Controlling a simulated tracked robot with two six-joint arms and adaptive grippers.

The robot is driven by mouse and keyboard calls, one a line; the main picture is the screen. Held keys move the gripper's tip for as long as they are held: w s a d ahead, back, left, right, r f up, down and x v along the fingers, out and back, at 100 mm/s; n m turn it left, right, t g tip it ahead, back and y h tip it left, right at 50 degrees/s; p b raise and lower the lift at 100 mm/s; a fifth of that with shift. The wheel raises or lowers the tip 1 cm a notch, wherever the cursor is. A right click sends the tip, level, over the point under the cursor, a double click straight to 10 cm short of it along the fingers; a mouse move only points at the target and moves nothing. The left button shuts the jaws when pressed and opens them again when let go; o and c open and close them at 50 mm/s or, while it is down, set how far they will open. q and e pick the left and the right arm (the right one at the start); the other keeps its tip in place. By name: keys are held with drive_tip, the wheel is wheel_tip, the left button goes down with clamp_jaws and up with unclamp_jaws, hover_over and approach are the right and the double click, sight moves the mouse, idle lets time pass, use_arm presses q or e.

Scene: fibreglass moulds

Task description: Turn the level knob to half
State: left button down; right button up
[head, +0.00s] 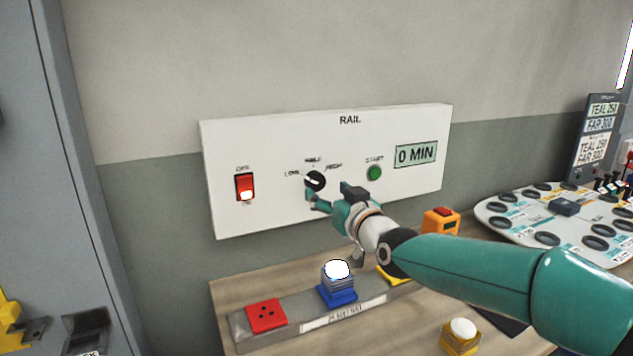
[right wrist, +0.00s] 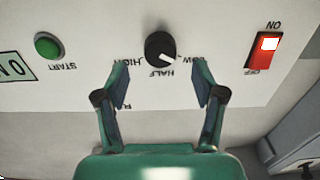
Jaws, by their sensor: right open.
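The level knob (head: 316,181) is a round black knob with a white pointer line on the white RAIL panel (head: 270,135). It has LOW, HALF and HIGH marks around it, and its pointer is on the LOW side. In the right wrist view the knob (right wrist: 160,47) appears upside down, beyond the fingertips and centred between them. My right gripper (head: 328,193) is open in front of the panel, its teal fingers spread to either side of the knob. In the right wrist view the gripper (right wrist: 160,82) is empty, and contact with the knob cannot be told. My left gripper is out of view.
A lit red switch (head: 244,187) is left of the knob; a green START button (head: 374,173) and a "0 MIN" display (head: 416,155) are right. Below, a socket strip (head: 300,315) with several coloured blocks lies on the wooden bench. A large control board (head: 490,206) stands at right.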

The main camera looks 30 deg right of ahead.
sight(318, 184)
drive_tip(key=shift+w+d+p, duration=0.1)
drive_tip(key=shift+w+p, duration=0.3)
drive_tip(key=shift+w, duration=1.85)
